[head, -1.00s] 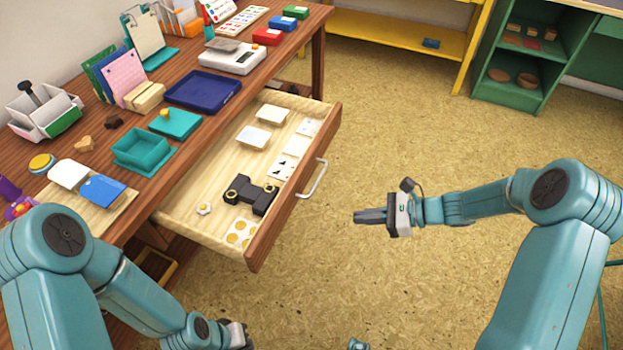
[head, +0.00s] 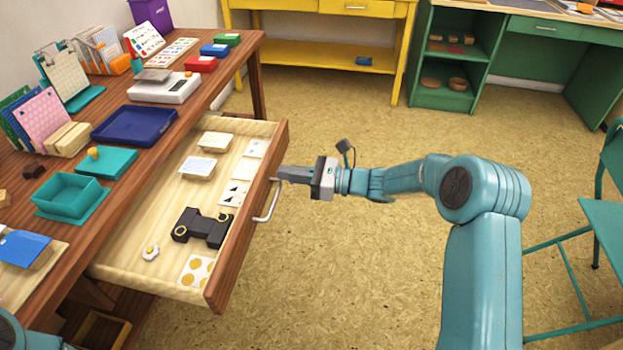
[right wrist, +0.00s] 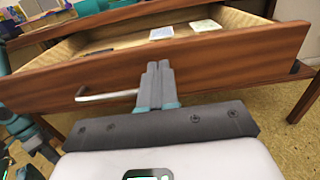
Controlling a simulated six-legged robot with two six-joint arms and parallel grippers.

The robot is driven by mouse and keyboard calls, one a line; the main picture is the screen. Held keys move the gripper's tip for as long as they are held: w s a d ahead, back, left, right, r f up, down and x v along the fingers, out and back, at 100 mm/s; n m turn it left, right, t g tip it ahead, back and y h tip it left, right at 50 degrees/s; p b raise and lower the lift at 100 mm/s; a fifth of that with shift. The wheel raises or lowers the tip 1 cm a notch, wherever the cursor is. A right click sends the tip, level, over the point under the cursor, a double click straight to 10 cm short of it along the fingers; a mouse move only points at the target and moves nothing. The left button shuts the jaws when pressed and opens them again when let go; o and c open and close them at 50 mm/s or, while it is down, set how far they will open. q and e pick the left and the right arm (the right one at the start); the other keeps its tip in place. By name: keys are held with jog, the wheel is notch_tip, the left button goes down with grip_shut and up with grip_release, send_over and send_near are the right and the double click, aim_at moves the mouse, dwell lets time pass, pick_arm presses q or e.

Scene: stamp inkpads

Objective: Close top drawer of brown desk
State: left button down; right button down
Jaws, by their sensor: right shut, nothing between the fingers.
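The brown desk (head: 187,103) stands at the left in the head view. Its top drawer (head: 246,222) is pulled well out, with its front panel facing right and a silver bar handle (head: 267,203) on it. My right gripper (head: 280,173) is shut and empty. Its fingertips are at the drawer front, near the far end of the handle. In the right wrist view the shut fingers (right wrist: 158,72) point at the drawer front (right wrist: 220,60), just right of the handle (right wrist: 105,97). I cannot tell whether they touch the panel. My left gripper is out of view.
The drawer holds a black stamp-like tool (head: 203,228), white pads (head: 197,167) and cards. On the desk are a blue tray (head: 134,124), teal box (head: 72,197) and scale (head: 163,88). A teal chair (head: 603,222) stands right. Floor between is clear.

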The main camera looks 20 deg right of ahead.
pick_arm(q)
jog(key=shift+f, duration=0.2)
pick_arm(e)
jog(key=shift+x, duration=0.9)
